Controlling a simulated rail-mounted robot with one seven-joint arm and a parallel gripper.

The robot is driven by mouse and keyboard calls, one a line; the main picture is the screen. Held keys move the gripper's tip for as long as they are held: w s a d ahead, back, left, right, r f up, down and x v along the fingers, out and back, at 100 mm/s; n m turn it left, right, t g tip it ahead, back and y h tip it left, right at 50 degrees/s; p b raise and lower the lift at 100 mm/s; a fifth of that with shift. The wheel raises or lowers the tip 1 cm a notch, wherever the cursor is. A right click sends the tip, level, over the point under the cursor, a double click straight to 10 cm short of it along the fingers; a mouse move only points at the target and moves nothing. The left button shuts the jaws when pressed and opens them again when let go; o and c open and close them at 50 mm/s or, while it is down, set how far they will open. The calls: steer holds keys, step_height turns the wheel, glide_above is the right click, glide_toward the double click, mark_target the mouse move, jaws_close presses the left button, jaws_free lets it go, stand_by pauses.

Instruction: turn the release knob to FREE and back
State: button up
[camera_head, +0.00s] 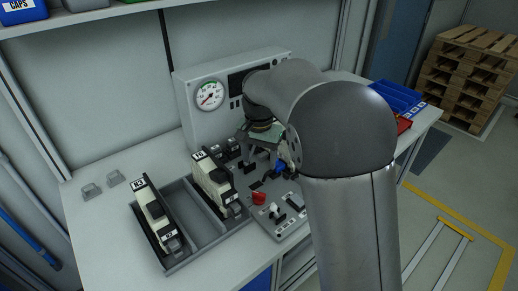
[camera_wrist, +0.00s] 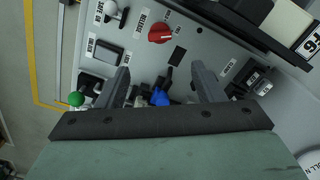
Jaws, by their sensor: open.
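The red release knob (camera_wrist: 161,34) sits on the grey control panel (camera_wrist: 215,50) in the wrist view, next to a RELEASE label. It also shows in the head view (camera_head: 259,198). My gripper (camera_wrist: 164,72) is open and empty. Its two fingers stand apart over the panel, with the red knob beyond the fingertips and not between them. A blue part (camera_wrist: 160,97) shows between the fingers, lower in the wrist view. In the head view my arm hides part of the panel and most of the gripper. I cannot read which mark the knob points to.
A green-topped control (camera_wrist: 76,99), a white-ended lever (camera_wrist: 111,12) and black switches surround the knob. A tray (camera_head: 207,229) with labelled black-and-white units stands to the left. A gauge (camera_head: 209,95) is on the cabinet behind. Blue bins (camera_head: 397,96) stand at the right.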

steer(key=shift+r, duration=1.7)
steer(key=s+d+f+n, duration=0.15)
steer(key=s+d, duration=0.35)
steer(key=s, duration=0.5)
steer(key=s+d+f+n, duration=0.1)
steer(key=s+d+f, duration=0.3)
steer(key=s, duration=0.5)
steer(key=s+d+f+n, duration=0.1)
steer(key=s+d+n, duration=0.1)
steer(key=s+d, duration=0.6)
step_height(320, 180, up, 6)
steer(key=m+p, duration=0.3)
steer(key=m, duration=0.1)
glide_above(259, 193)
step_height(259, 193, down, 17)
steer(key=shift+f+p, duration=0.15)
steer(key=shift+p, duration=1.1)
